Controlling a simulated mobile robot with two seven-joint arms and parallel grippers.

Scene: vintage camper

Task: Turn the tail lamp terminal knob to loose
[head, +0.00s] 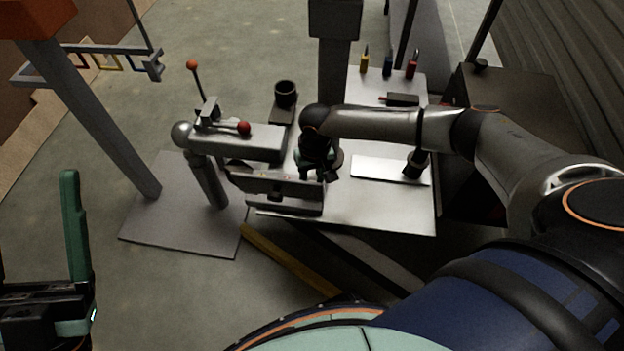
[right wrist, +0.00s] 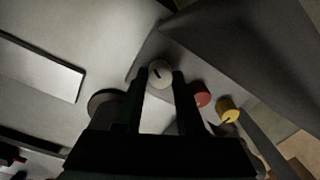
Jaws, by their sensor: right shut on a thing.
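In the right wrist view a pale round knob (right wrist: 158,74) with a dark pointer mark sits between the fingertips of my right gripper (right wrist: 160,82). The gripper is shut on this knob. A red knob (right wrist: 202,96) and a yellow knob (right wrist: 228,110) stand in a row beside it. I cannot read any lettering that names the knobs. In the head view my right gripper (head: 315,174) reaches down at the right end of a small grey panel box (head: 290,204) and hides the knob. My left gripper (head: 72,262) is open and empty at the lower left, far from the panel; only one finger shows.
A light workbench (head: 390,208) carries the panel box. A hitch-like arm with a red ball knob (head: 244,128) stands left of it. A black cup (head: 286,92) and several screwdrivers (head: 388,66) are farther back. Floor is clear at the left.

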